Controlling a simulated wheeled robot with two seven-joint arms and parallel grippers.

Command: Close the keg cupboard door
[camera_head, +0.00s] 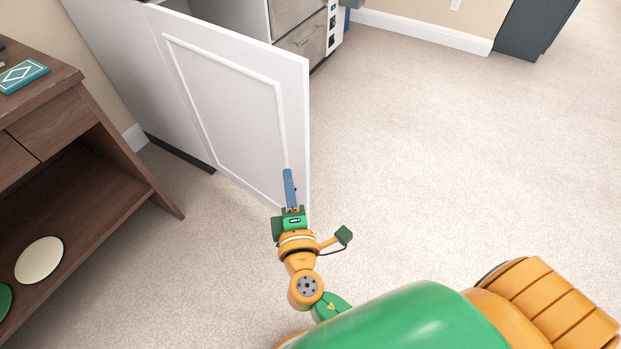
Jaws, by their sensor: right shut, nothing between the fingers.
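The keg cupboard door (225,100) is a white panelled door standing wide open, swung out from the white cabinet (112,62) at the upper left. Its free edge is at the right, near the picture's middle. My right gripper (289,175) is shut and empty, its blue fingers pointing up the picture. The fingers overlap the lower right part of the door's front face, close to the free edge. I cannot tell whether they touch it. The cupboard's inside is mostly hidden behind the door. My left gripper is not in view.
A dark wooden shelf unit (115,145) stands at the left, with a teal box (22,76) on top and a cream disc (39,261) on a lower shelf. Grey drawers (300,38) show behind the door. The carpet (450,170) to the right is clear.

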